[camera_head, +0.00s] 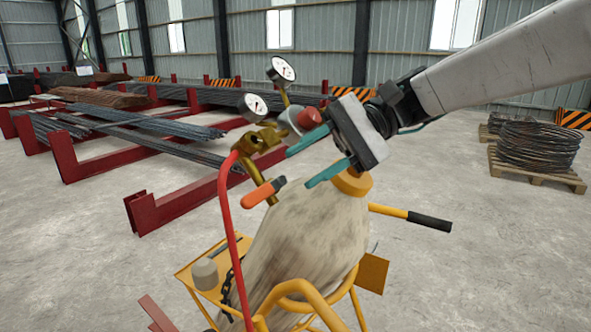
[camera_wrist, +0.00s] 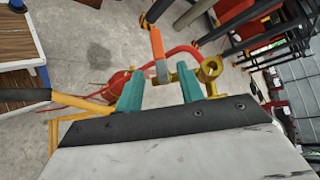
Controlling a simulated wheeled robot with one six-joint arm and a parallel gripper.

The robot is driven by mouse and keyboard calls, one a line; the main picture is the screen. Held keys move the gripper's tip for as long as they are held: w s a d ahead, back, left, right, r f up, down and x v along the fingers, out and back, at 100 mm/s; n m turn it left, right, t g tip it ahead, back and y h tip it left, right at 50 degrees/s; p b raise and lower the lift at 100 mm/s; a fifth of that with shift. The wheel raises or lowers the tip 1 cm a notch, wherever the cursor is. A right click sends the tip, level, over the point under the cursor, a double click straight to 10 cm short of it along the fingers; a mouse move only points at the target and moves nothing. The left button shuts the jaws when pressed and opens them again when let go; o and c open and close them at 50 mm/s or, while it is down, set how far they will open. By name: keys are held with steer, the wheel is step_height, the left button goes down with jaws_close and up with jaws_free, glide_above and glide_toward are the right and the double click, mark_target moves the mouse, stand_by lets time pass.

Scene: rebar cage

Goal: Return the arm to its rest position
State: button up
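My gripper (camera_head: 300,168) has two teal fingers, spread apart with nothing held between them. In the head view it is at the top of a dirty pale gas cylinder (camera_head: 310,235), in front of its orange collar (camera_head: 352,182). The brass regulator (camera_head: 258,140) with two gauges is just left of the fingers. An orange-tipped lever (camera_head: 264,192) sticks out below it. In the wrist view my gripper (camera_wrist: 160,70) is open too, and the orange lever (camera_wrist: 158,55) shows beyond and between the fingertips. Contact with the lever cannot be told.
The cylinder stands on a yellow cart (camera_head: 372,272) with a black-gripped handle (camera_head: 430,221). A red hose (camera_head: 228,230) hangs from the regulator. Red racks (camera_head: 185,200) with rebar (camera_head: 150,140) stand at left. A pallet with wire coils (camera_head: 537,146) is at right. The floor between is clear.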

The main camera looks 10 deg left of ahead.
steer(key=s+d+f+t+h, duration=0.2)
steer(key=s+d+f+h, duration=0.15)
steer(key=d+f, duration=0.45)
steer(key=s+d+f+t+h, duration=0.2)
steer(key=s+d, duration=0.2)
steer(key=d, duration=0.4)
steer(key=s+d+f+t+h, duration=0.2)
steer(key=s+d+t, duration=0.1)
steer(key=d, duration=0.6)
steer(key=s+d+f+t+h, duration=0.2)
steer(key=s+d, duration=0.4)
steer(key=d, duration=0.3)
steer(key=shift+d+f+m+h, duration=0.2)
steer(key=shift+m+h, duration=0.2)
steer(key=shift+h, duration=0.15)
